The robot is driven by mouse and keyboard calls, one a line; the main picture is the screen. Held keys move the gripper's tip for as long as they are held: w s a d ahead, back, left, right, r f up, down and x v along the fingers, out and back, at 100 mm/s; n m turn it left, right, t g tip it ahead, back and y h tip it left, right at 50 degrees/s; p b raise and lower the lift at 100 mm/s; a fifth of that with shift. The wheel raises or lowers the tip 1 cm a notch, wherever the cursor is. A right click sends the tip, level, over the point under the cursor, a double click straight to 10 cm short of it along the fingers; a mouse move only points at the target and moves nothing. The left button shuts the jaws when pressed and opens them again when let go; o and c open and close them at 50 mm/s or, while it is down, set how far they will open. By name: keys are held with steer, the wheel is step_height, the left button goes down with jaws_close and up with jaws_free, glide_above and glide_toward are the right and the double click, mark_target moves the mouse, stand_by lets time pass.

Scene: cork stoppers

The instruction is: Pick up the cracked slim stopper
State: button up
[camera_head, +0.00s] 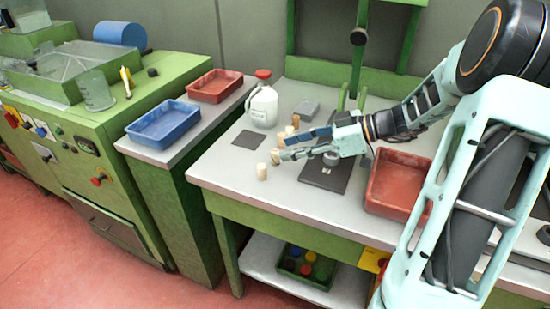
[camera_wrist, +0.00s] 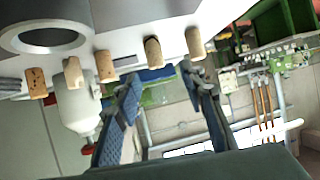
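Several tan cork stoppers stand in a rough row on the bench; in the head view they include a near one (camera_head: 262,172) and one by my lower fingertip (camera_head: 275,157). My gripper (camera_head: 285,148) is open and empty, its fingers pointing left at the row. In the wrist view the open gripper (camera_wrist: 160,75) has one stopper (camera_wrist: 153,52) beyond the gap between its fingertips. Another stopper (camera_wrist: 195,43) stands near the right finger, and a slimmer one (camera_wrist: 105,65) is left of the fingers. The leftmost stopper (camera_wrist: 36,82) has dark marks. I cannot tell which is cracked.
A white jug with a red cap (camera_head: 262,105) stands behind the row. A dark flat square (camera_head: 250,139) lies left. A black stand base (camera_head: 325,177) with a grey ring (camera_head: 331,158) lies under my gripper. A red tray (camera_head: 398,183) is to the right. The front left bench is clear.

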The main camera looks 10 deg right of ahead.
mark_target(275, 151)
steer(key=x, duration=0.5)
steer(key=shift+w+a+f, duration=0.1)
steer(key=shift+w+f, duration=0.1)
steer(key=shift+f, duration=0.25)
steer(key=shift+c, duration=0.3)
steer(key=c, duration=0.7)
